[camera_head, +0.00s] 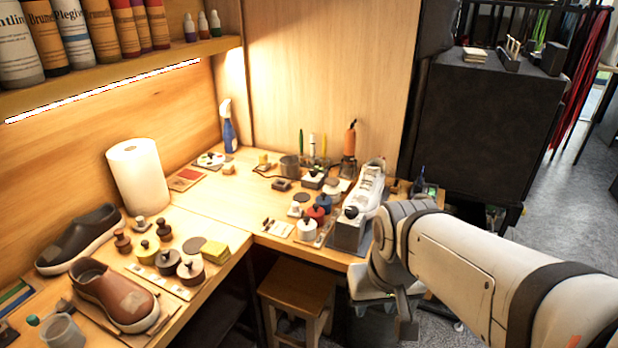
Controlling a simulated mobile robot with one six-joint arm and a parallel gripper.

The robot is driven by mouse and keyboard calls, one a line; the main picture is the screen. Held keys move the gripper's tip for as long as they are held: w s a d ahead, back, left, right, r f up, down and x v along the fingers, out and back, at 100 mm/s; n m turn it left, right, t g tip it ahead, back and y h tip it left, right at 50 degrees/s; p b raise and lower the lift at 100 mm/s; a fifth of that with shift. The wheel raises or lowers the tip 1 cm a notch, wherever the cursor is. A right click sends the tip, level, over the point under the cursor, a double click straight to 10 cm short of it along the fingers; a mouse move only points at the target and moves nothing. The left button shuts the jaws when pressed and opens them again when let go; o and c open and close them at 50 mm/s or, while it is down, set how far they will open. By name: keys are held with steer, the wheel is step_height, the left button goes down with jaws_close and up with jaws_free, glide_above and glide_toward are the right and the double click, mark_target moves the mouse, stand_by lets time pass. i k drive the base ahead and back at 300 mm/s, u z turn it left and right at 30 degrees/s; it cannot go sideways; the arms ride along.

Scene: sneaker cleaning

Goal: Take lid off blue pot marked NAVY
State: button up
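A small blue pot (324,203) stands in a cluster of small pots on the right-hand part of the workbench. Its marking is too small to read, and I cannot clearly tell its lid from its body. A red pot (316,214) and a white pot (307,228) stand close in front of it. My arm comes in from the lower right and bends down beyond the bench's right end. The end of my arm (407,328) hangs low there, apart from the pots. The gripper's fingers cannot be made out.
A pale sneaker (371,186) on a grey stand (348,235) is right of the pots. More lidded pots (190,268), brown shoes (115,292) and a paper roll (138,175) occupy the left bench. A wooden stool (298,285) stands below. The bench middle (235,195) is fairly clear.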

mark_target(323, 200)
steer(key=z, duration=0.15)
steer(key=i, duration=1)
steer(key=u, duration=0.65)
